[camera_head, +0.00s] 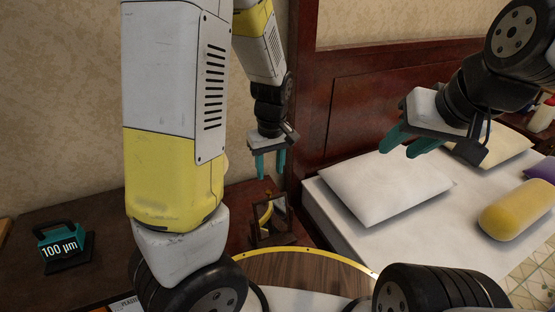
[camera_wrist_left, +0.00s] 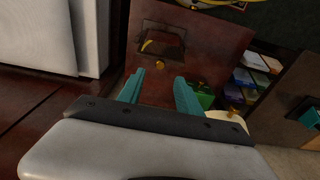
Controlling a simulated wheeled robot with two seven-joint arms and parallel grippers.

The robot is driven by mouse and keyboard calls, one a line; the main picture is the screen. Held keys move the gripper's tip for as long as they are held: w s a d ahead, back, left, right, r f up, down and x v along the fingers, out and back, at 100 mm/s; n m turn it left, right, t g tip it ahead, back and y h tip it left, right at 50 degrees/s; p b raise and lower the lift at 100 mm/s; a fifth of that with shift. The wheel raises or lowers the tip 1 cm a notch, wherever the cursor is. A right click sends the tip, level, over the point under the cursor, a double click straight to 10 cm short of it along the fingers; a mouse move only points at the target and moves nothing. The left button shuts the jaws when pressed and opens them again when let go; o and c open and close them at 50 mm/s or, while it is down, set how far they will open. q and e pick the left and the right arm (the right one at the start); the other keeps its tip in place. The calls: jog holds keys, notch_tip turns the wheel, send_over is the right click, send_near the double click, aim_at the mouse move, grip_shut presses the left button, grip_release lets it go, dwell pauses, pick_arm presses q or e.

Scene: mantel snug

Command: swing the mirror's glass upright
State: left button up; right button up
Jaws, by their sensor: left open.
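The mirror (camera_head: 272,222) is a small dark-framed piece standing on the brown bedside cabinet in the head view. Its glass looks tilted and shows a yellow patch. In the left wrist view the mirror (camera_wrist_left: 162,42) appears beyond the fingers, with a gold knob below it. My left gripper (camera_head: 268,166) points down above the mirror, open and empty, its teal fingers apart from it. The left wrist view also shows the left gripper's fingers (camera_wrist_left: 158,90) spread. My right gripper (camera_head: 402,148) hangs over the bed, empty, with its fingers apart.
A bed with a white pillow (camera_head: 385,184) and a yellow bolster (camera_head: 518,208) lies to the right, against a dark wooden headboard (camera_head: 385,95). A teal device (camera_head: 62,244) marked 100 µm sits at far left. Coloured boxes (camera_wrist_left: 245,80) show in the wrist view.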

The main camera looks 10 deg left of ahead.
pick_arm(q)
jog(key=c, duration=0.3)
jog(key=shift+w+a, duration=0.2)
jog(key=shift+w, duration=0.2)
jog(key=c, duration=0.4)
jog(key=w+a+g, duration=0.1)
jog(key=w, duration=0.1)
jog(key=w+a+m, duration=0.1)
jog(key=w, duration=0.2)
jog(key=w+a+r+g+h, duration=0.1)
jog(key=w, duration=0.1)
jog(key=shift+w+a+r+g, duration=0.1)
jog(key=shift+w+a+g, duration=0.15)
jog(key=shift+w+g, duration=0.05)
grip_shut()
jog(key=s+d+f, duration=0.2)
jog(key=s+f, duration=0.2)
jog(key=f, duration=0.5)
jog(key=shift+s+f+m+h, duration=0.25)
jog(key=shift+s+m+h, duration=0.05)
jog(key=shift+s+m, duration=0.1)
